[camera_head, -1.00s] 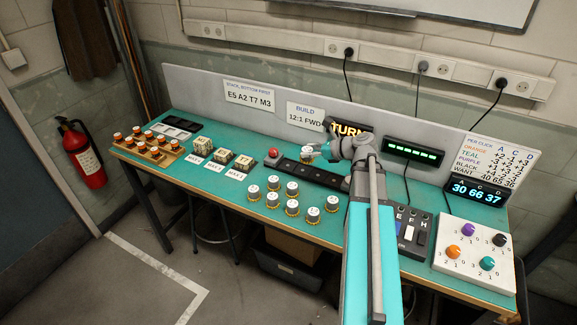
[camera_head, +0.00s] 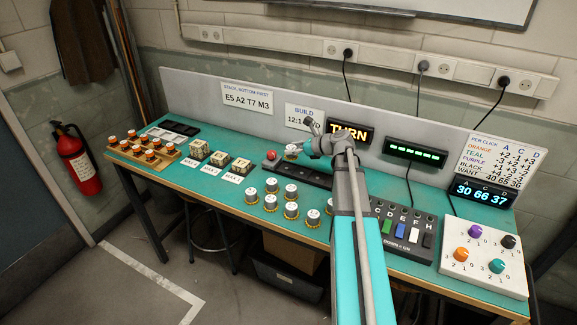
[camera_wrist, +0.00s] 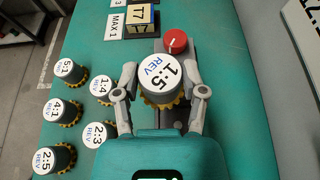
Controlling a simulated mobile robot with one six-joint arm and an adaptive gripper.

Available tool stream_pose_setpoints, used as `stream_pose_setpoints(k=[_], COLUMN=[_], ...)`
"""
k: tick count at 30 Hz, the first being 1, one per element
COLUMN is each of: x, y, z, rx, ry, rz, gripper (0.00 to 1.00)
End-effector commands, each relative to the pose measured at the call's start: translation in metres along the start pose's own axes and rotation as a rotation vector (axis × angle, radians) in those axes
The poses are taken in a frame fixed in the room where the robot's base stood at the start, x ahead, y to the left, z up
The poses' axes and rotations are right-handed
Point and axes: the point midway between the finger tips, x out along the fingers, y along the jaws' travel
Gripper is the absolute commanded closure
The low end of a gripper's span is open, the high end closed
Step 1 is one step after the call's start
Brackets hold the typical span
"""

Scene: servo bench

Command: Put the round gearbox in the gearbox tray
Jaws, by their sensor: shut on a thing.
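A round gearbox (camera_wrist: 158,75) with a white top marked 1:5 REV and a yellow toothed base is between the fingers of my gripper (camera_wrist: 160,82). The fingers are shut on its sides. In the head view the gearbox (camera_head: 291,149) is small, at the end of my gripper (camera_head: 293,151), over the left part of a long dark rail (camera_head: 310,175). It looks raised above the rail. A black tray (camera_head: 173,129) with compartments lies at the back left of the bench; no label on it is readable. My arm hides part of the rail.
Several similar gearboxes (camera_head: 291,210) stand along the front edge. Small blocks (camera_head: 220,159) and a wooden tray with orange-topped parts (camera_head: 150,160) are farther left. A switch box (camera_head: 405,230) and knob panel (camera_head: 485,260) are right.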

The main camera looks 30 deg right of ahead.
Motion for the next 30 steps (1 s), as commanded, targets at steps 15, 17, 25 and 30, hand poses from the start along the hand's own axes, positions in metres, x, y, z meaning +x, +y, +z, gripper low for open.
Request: stream_pose_setpoints(k=[15, 17, 25, 30], x=[0.035, 0.035, 0.035, 0.041], y=[-0.018, -0.018, -0.018, -0.021], z=[-0.025, -0.025, -0.025, -0.029], rx=[0.001, 0.001, 0.001, 0.001], ry=[0.0, 0.0, 0.0, 0.0], rz=[-0.001, -0.001, -0.002, -0.001], gripper=[0.97, 0.97, 0.97, 0.97])
